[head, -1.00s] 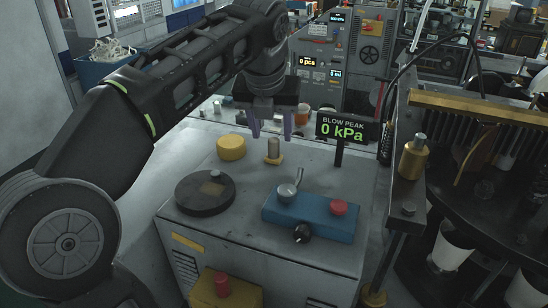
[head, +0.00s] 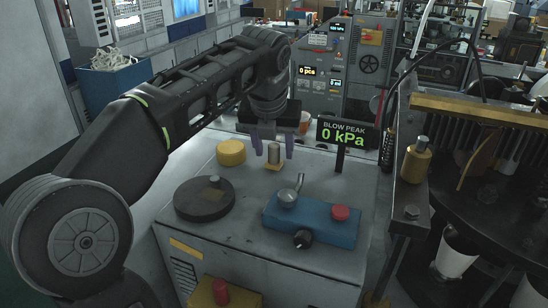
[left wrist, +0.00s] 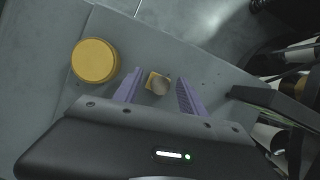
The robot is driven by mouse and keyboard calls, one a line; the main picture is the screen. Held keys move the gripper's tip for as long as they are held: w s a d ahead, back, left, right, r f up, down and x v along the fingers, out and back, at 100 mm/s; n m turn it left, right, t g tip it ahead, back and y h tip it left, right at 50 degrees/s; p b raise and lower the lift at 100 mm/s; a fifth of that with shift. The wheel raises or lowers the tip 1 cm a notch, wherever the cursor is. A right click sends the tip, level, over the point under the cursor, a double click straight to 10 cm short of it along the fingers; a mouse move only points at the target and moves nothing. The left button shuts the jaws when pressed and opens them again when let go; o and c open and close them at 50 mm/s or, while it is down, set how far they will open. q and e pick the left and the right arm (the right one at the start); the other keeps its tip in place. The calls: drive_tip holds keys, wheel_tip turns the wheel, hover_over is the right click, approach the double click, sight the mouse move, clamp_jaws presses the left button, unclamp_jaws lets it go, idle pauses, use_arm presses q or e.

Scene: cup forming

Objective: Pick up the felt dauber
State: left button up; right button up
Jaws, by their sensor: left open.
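The felt dauber appears to be the small grey-brown upright cylinder (head: 274,153) on a small yellowish base, at the back of the grey cabinet top. It also shows in the left wrist view (left wrist: 160,86), where its round top sits over a square yellow base. My left gripper (head: 273,143) points down with its purple fingers open. In the head view one finger shows on each side of the dauber's top. In the left wrist view the dauber lies between the finger lines, near the tips; contact cannot be seen. My right gripper is not in view.
A yellow round block (head: 231,152) stands just left of the dauber. A dark round plate (head: 190,204) and a blue box (head: 325,228) with a lever and red button sit in front. The blow peak display (head: 342,134) stands close on the right.

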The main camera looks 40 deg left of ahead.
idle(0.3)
use_arm(q)
clamp_jaws()
idle(0.4)
